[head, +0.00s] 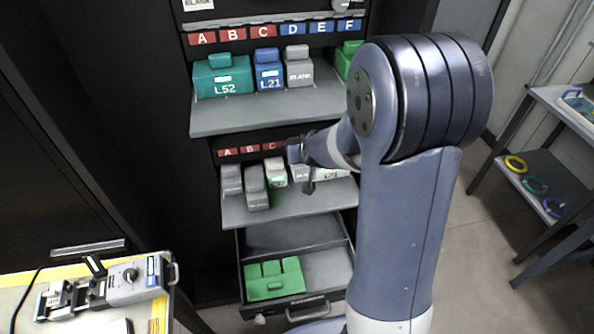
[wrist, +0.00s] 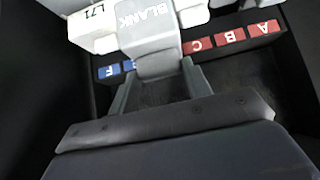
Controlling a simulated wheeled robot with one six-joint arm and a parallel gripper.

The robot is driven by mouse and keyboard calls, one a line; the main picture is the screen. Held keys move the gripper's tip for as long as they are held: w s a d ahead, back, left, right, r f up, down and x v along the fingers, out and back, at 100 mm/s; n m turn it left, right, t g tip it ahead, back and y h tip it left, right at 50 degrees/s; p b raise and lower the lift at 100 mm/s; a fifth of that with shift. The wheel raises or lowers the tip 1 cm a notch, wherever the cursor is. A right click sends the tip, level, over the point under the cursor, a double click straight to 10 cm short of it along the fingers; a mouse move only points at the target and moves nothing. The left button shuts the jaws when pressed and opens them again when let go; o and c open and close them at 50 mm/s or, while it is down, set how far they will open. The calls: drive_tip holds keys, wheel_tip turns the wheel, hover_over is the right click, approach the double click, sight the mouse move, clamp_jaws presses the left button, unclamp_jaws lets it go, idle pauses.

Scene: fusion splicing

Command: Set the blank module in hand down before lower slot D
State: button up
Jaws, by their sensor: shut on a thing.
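My gripper (wrist: 160,88) is shut on the blank module (wrist: 150,38), a light grey block marked BLANK. In the wrist view, which is upside down, the module lies between the red C label and the blue labels, covering the D label. In the head view my gripper (head: 300,158) is over the lower shelf (head: 290,212), right of the red C label (head: 272,146); my arm hides much of this area. A grey-white block (head: 299,173) shows just under it. I cannot tell whether the held module touches the shelf.
A white L71 module (wrist: 92,32) is beside the held one. Grey modules (head: 231,180) (head: 256,188) and a white one (head: 275,172) stand left on the lower shelf.

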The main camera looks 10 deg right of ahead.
sight(305, 179)
drive_tip(key=shift+f+b, duration=4.95)
drive_tip(key=shift+r, duration=0.1)
drive_tip(key=o, duration=0.8)
drive_tip(key=shift+f, duration=0.25)
drive_tip(key=o, duration=0.5)
drive_tip(key=shift+r, duration=0.1)
